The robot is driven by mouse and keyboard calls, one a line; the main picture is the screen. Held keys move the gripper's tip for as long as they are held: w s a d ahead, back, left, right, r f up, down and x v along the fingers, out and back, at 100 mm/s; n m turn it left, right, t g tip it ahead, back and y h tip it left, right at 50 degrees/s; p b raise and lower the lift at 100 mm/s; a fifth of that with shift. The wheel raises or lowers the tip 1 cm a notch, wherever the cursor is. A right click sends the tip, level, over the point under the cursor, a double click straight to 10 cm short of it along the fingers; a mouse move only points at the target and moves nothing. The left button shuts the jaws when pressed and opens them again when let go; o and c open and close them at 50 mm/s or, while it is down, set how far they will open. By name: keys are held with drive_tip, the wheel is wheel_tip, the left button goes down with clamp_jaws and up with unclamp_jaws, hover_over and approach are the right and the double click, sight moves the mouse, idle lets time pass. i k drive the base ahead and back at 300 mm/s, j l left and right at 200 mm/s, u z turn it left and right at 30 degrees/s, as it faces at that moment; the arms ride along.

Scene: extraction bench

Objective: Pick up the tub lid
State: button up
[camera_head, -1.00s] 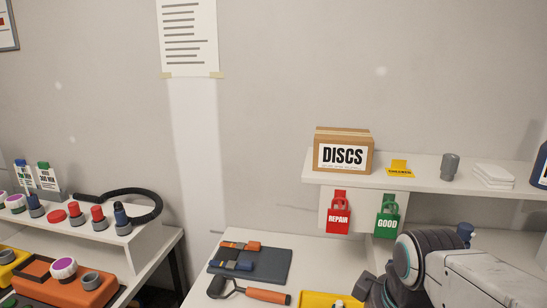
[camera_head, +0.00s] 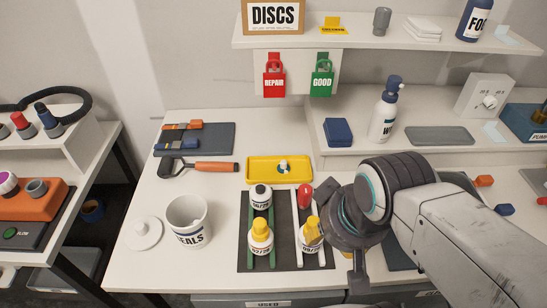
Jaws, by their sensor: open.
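The tub lid (camera_head: 142,234), a round white disc with a small knob, lies flat on the white bench (camera_head: 128,271) at the front left. The white tub (camera_head: 187,224) marked "SEALS" stands just right of it, upright with its top uncovered. My gripper (camera_head: 357,280) is at the lower right, pointing down, well to the right of the lid and apart from it. It is open, and I see nothing held in it. My arm partly hides it.
Several small bottles stand on a dark mat (camera_head: 284,260) between tub and gripper. A yellow tray (camera_head: 279,170) and an orange-handled tool (camera_head: 210,166) lie behind. The bench's left edge is close to the lid. A shelf (camera_head: 350,40) overhangs the back.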

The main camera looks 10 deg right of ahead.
sight(144, 231)
drive_tip(key=u, duration=1.4)
